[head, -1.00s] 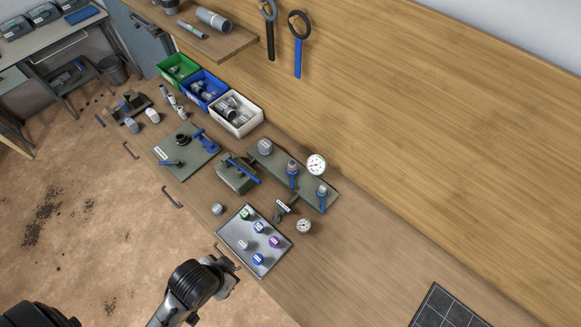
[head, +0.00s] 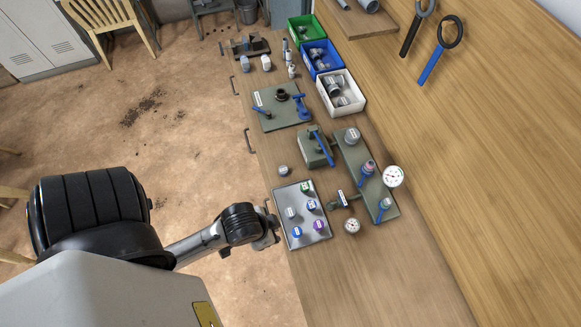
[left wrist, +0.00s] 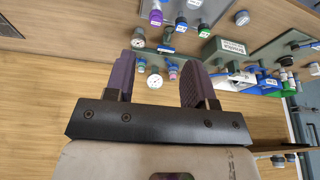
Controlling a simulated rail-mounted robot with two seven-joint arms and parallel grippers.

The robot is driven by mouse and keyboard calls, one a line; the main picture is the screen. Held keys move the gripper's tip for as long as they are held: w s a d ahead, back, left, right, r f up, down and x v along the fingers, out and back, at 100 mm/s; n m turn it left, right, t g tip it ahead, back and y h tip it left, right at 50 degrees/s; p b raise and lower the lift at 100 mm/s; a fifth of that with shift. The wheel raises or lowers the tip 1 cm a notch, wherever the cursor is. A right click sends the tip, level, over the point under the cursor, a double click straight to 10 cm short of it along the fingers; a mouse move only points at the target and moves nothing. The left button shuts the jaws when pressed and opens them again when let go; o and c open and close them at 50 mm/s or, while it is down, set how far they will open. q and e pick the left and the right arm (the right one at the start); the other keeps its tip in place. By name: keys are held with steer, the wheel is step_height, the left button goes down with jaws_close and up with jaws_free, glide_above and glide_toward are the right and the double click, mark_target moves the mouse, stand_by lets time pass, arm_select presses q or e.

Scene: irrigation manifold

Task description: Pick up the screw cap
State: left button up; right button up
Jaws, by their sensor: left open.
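A small grey round cap (head: 283,170) stands alone on the bench, just beyond the tray; it also shows in the left wrist view (left wrist: 242,17). A grey tray (head: 297,241) holds several labelled caps: a green one (head: 306,187), blue ones, a purple one (head: 318,226) and a pale grey one (head: 291,212). I cannot tell which is the screw cap. My left gripper (head: 272,222) is at the tray's left edge. In the left wrist view its two purple-padded fingers (left wrist: 157,82) are apart with nothing held between them. My right gripper is not in view.
Right of the tray are a gauge (head: 352,226), a small valve fitting and a green manifold plate (head: 352,160) with blue-handled valves and another gauge (head: 392,176). Behind are a green block (head: 312,151), a fitting plate and bins (head: 344,104). The near bench is clear.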

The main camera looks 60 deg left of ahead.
arm_select(q)
steer(key=o, duration=0.5)
steer(key=shift+a, duration=0.2)
steer(key=shift+c, duration=0.2)
